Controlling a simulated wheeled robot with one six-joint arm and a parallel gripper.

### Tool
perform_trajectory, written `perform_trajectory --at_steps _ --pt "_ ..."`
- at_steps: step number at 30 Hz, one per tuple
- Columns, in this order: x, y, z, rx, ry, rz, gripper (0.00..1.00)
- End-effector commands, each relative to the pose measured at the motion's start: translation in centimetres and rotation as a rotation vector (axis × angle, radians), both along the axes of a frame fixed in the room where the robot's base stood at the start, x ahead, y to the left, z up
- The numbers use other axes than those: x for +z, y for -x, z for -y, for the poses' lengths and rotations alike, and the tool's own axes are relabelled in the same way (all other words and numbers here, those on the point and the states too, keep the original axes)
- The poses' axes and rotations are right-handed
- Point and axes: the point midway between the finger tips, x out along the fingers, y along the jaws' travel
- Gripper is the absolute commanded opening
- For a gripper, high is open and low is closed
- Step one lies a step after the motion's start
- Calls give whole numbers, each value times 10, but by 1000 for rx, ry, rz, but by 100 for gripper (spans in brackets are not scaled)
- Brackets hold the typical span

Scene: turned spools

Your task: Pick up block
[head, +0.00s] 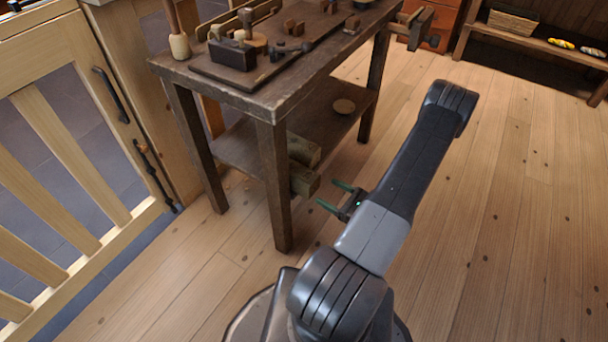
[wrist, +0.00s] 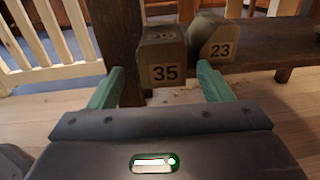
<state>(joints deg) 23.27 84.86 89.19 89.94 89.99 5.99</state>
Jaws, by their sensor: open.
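Two wooden blocks with dark printed numbers stick out at the edge of the workbench's lower shelf. Block 35 (wrist: 163,62) is nearer in the wrist view, between my fingertips in the picture. Block 23 (wrist: 216,42) is to its right and angled. In the head view, the nearer block (head: 304,181) and the farther block (head: 304,149) show beside the front table leg; their numbers cannot be read there. My gripper (head: 334,195) is open and empty, its green fingers pointing at the blocks, with a gap before them. The fingers also show in the wrist view (wrist: 160,72).
The workbench leg (head: 275,185) stands just left of block 35. The lower shelf (head: 240,150) runs under the bench top (head: 265,95), which carries several tools. A wooden gate (head: 60,140) is at the left. The floor right of my arm is clear.

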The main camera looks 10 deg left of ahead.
Motion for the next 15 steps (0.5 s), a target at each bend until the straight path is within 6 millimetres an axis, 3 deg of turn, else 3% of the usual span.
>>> perform_trajectory --at_steps 7,15 --pt "-1 -17 -42 5 1 2 73" --pt "-1 -25 -59 1 -1 1 73"
